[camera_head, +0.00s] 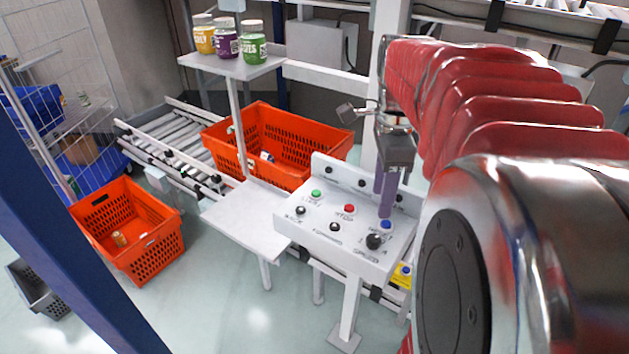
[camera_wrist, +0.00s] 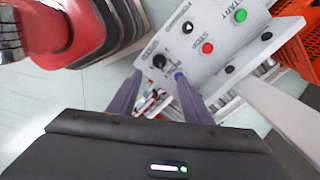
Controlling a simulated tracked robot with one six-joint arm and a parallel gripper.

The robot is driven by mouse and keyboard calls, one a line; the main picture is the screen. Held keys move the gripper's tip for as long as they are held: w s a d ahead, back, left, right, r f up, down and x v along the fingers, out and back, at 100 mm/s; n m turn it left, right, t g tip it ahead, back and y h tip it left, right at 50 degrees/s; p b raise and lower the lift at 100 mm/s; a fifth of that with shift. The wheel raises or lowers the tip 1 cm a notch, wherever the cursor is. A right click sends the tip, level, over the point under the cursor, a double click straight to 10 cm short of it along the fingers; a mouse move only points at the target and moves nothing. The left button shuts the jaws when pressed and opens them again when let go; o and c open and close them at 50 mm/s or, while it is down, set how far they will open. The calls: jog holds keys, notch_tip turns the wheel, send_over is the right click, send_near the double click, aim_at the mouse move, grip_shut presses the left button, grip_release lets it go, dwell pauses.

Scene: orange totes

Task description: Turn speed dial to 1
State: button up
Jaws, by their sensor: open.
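The white control panel (camera_head: 325,242) stands in the middle of the head view. A large black dial (camera_head: 374,241) sits at its right front, beside a blue button (camera_head: 386,224). The dial also shows in the wrist view (camera_wrist: 159,61), with the blue button (camera_wrist: 179,76) next to it. The dial's labels and setting are too small to read. My gripper (camera_head: 386,212) hangs fingers-down over the right part of the panel, near the blue button. In the wrist view my gripper (camera_wrist: 160,84) is open and empty, its purple fingers apart, with the dial between and beyond the tips.
The panel also has a green button (camera_head: 316,193), a red button (camera_head: 349,208) and smaller black knobs (camera_head: 335,227). An orange tote (camera_head: 262,128) sits on the conveyor behind; another tote (camera_head: 150,258) stands on the left. Several jars (camera_head: 227,45) stand on a raised shelf.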

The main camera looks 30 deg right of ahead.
aim_at(374, 237)
notch_tip(374, 237, down, 12)
jog(key=shift+r, duration=0.1)
dwell(0.4)
jog(key=c, duration=1.1)
